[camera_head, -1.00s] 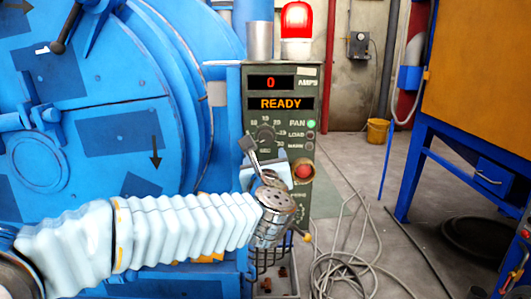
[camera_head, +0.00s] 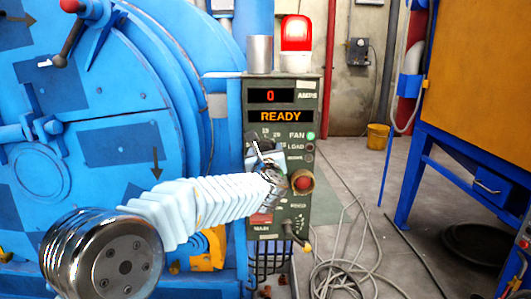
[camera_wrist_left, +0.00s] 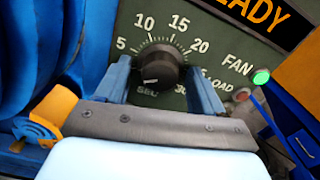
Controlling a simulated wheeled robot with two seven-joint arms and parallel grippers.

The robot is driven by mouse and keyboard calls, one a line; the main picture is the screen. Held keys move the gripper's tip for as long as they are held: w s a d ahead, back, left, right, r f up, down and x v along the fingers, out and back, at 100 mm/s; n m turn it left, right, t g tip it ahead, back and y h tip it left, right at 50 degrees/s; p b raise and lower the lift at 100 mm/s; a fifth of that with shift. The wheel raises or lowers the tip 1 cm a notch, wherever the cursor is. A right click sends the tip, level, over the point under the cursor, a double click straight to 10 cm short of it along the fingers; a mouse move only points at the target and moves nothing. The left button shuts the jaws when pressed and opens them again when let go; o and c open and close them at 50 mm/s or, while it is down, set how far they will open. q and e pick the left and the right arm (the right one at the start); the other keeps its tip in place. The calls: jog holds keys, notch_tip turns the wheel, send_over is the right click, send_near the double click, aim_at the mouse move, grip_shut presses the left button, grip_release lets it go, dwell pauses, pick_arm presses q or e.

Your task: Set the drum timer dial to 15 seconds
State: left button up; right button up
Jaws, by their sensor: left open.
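The timer dial (camera_wrist_left: 157,68) is a round black knob on the dark green control panel (camera_head: 310,95). In the left wrist view its scale is marked 5, 10, 15, 20 and on, with SEC below. A pale mark shows on the knob's lower left part, away from the 15. My left gripper (camera_wrist_left: 162,87) is open, with one blue finger on each side of the dial; I cannot tell whether they touch it. In the head view the gripper (camera_head: 264,153) is in front of the panel and largely covers the dial.
The panel's display reads 0 AMPS and READY. A green FAN light (camera_head: 311,135) and a red button (camera_head: 303,181) are right of the gripper. The blue drum machine (camera_head: 90,110) stands left. Cables (camera_head: 345,265) lie on the floor; a red beacon (camera_head: 296,33) is on top.

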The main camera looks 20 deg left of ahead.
pick_arm(q)
jog(key=shift+c, duration=0.4)
jog(key=c, duration=1)
jog(key=shift+o, duration=0.2)
jog(key=shift+m, duration=0.3)
pick_arm(e)
jog(key=shift+f, duration=0.1)
pick_arm(q)
jog(key=shift+m+p, duration=2.6)
jog(key=shift+m, duration=8.9)
pick_arm(e)
jog(key=shift+s+a+r, duration=0.1)
jog(key=shift+a+r, duration=0.2)
jog(key=shift+r, duration=0.6)
jog(key=shift+s+a+r, duration=0.15)
jog(key=shift+a+r, duration=0.1)
jog(key=shift+r, duration=0.6)
jog(key=shift+s+a+r, duration=0.1)
jog(key=shift+a+r, duration=0.2)
jog(key=shift+r, duration=0.6)
